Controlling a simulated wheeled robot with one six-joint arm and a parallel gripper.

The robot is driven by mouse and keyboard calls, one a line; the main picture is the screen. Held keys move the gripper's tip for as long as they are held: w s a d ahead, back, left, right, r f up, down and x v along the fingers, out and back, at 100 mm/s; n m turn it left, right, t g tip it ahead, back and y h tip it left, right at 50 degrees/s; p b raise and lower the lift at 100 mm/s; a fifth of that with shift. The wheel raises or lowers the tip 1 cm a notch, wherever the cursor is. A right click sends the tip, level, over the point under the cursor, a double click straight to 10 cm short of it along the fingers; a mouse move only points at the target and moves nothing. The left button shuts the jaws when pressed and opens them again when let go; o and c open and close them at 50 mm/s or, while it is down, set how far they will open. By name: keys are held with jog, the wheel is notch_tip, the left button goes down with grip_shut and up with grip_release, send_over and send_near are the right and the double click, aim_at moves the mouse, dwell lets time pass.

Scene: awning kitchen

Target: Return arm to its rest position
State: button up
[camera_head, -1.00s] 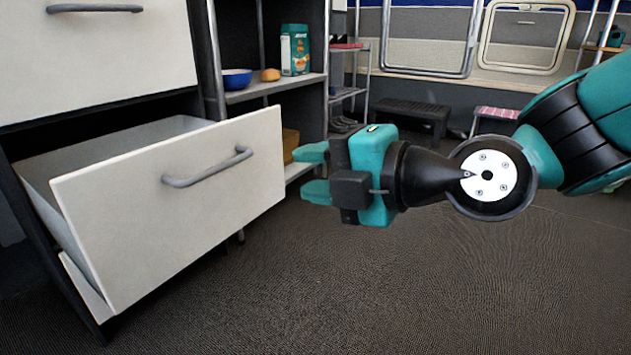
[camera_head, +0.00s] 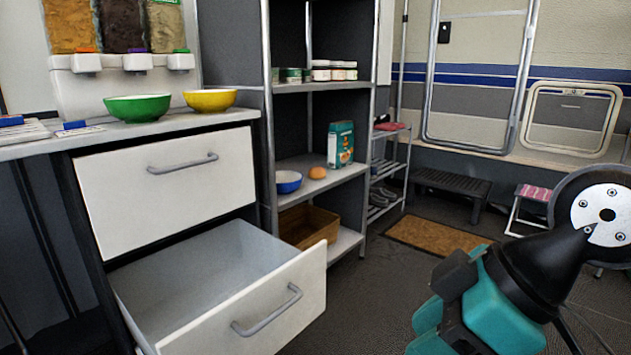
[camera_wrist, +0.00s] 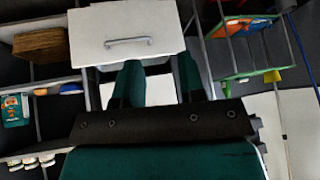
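My gripper (camera_head: 428,322) is at the lower right of the head view, pointing down and to the left. It is clear of the cabinet, to the right of the open lower drawer (camera_head: 245,335). In the wrist view my gripper (camera_wrist: 160,72) shows two teal fingers with a gap between them and nothing held. A white drawer front with a grey handle (camera_wrist: 128,42) appears beyond the fingers, apart from them. My arm's upper part is mostly outside the head view.
The upper drawer (camera_head: 165,190) is shut. A green bowl (camera_head: 137,107) and yellow bowl (camera_head: 210,99) stand on the counter. The shelf holds a blue bowl (camera_head: 288,181), a bun (camera_head: 317,172) and a teal package (camera_head: 340,145). Open floor lies ahead, with a brown mat (camera_head: 430,235).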

jog(key=s+d+r+m+g+h+p, duration=0.1)
jog(key=s+d+r+m+p, duration=0.15)
jog(key=r+p, duration=0.2)
jog(key=s+d+r+m+g+h+p, duration=0.1)
jog(key=s+r+m+p, duration=0.15)
jog(key=r+p, duration=0.2)
notch_tip(320, 180, up, 35)
jog(key=w+p, duration=0.1)
jog(key=p, duration=3.2)
jog(key=shift+m, duration=0.4)
